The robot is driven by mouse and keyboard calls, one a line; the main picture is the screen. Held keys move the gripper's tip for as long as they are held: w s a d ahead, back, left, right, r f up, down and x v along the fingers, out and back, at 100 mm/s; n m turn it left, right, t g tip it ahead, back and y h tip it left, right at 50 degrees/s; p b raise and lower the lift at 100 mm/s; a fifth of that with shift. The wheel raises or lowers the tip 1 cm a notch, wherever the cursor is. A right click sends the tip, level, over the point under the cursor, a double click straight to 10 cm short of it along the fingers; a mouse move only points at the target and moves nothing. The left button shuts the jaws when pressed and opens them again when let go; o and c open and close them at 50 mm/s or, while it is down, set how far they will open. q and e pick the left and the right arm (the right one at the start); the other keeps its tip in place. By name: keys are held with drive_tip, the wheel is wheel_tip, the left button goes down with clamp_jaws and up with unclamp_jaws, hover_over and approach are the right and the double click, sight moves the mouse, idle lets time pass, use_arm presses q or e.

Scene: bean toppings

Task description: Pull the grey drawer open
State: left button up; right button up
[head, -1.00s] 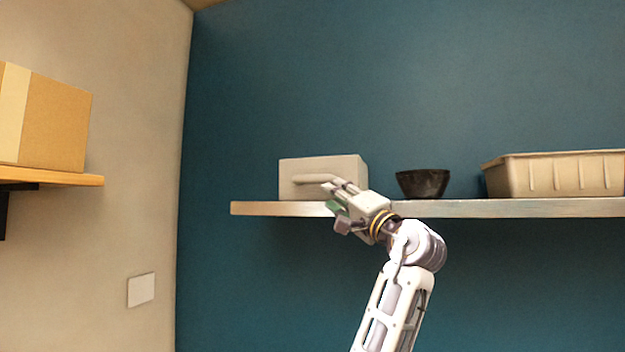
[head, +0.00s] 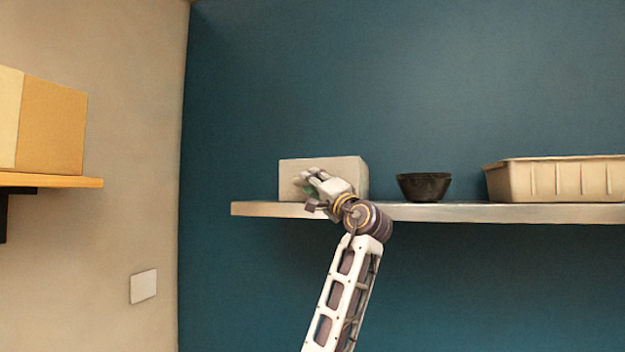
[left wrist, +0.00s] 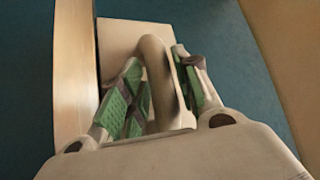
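The grey drawer (head: 345,172) is a pale box on the wall shelf, its front flush with no visible gap. Its bar handle (left wrist: 158,75) shows in the left wrist view; in the head view my gripper covers most of it. My left gripper (head: 308,182) is at the drawer's front. In the left wrist view its green-padded fingers (left wrist: 160,95) stand apart on either side of the handle, with a gap on the left; whether the right finger touches the handle I cannot tell. My right gripper is in neither view.
The shelf (head: 470,212) also holds a black bowl (head: 424,187) right of the drawer and a beige ribbed bin (head: 555,180) further right. A cardboard box (head: 50,125) sits on a wooden shelf (head: 50,181) at the left. The space below the shelf is free.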

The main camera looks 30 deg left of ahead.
use_arm(q)
drive_tip(key=shift+a+r, duration=0.1)
drive_tip(key=shift+a, duration=0.1)
drive_tip(key=shift+c, duration=0.4)
clamp_jaws()
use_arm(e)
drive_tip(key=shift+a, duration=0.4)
use_arm(q)
drive_tip(key=s+d+b, duration=0.3)
drive_tip(key=s+b, duration=0.3)
drive_tip(key=s, duration=0.8)
drive_tip(key=shift+s+d, duration=0.3)
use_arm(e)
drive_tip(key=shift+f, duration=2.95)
